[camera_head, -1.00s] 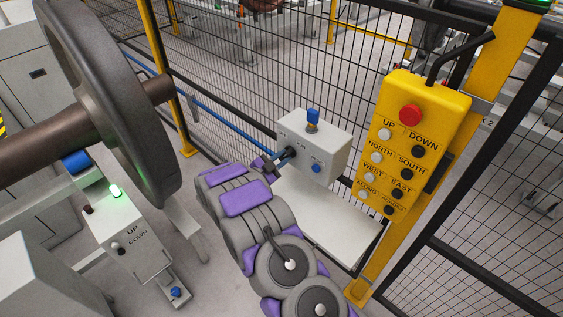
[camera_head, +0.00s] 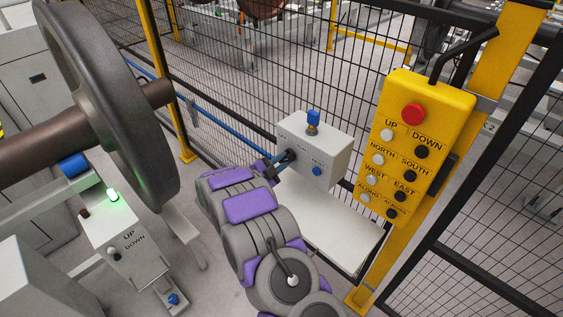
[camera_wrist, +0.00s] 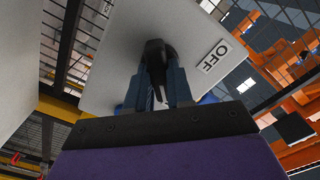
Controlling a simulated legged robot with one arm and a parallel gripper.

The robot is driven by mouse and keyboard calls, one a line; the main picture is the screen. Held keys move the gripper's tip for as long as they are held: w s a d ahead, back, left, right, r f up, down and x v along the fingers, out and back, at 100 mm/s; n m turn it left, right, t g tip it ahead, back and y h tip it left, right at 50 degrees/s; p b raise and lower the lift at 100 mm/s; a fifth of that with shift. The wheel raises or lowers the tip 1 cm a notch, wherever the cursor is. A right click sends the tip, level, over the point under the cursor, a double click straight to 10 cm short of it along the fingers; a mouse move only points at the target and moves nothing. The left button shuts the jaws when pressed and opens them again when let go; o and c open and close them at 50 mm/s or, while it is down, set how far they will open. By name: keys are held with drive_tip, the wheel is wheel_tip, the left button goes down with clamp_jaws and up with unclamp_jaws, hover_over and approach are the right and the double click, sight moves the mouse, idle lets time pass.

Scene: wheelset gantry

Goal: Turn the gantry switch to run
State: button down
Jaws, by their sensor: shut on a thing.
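The light grey control box (camera_head: 325,148) stands on a white shelf at the fence, with a blue button on its front and a blue-topped part on its top. Its black switch knob (camera_head: 290,156) is on the left of the front face. My gripper (camera_head: 279,161) reaches it from the lower left. In the wrist view, the blue fingers of my gripper (camera_wrist: 158,88) are shut on the black knob (camera_wrist: 154,50). An OFF label (camera_wrist: 215,56) lies to the right of the knob there. The other small lettering on the box is too small to read.
A yellow pendant (camera_head: 414,145) with a red button hangs on a yellow post right of the box. The wire fence (camera_head: 240,75) runs behind. A large wheel on an axle (camera_head: 110,100) and a box marked UP and DOWN (camera_head: 125,245) stand at left. The white shelf (camera_head: 335,225) is bare in front.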

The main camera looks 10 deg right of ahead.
drive_tip(key=c, duration=1.2)
unclamp_jaws()
drive_tip(key=shift+w+f, duration=0.15)
drive_tip(key=shift+f, duration=0.05)
drive_tip(key=shift+c, duration=0.2)
drive_tip(key=shift+o, duration=1.2)
drive_tip(key=shift+r, duration=0.1)
drive_tip(key=shift+a, duration=0.1)
drive_tip(key=p+v, duration=0.2)
drive_tip(key=v, duration=1.5)
drive_tip(key=shift+a, duration=0.15)
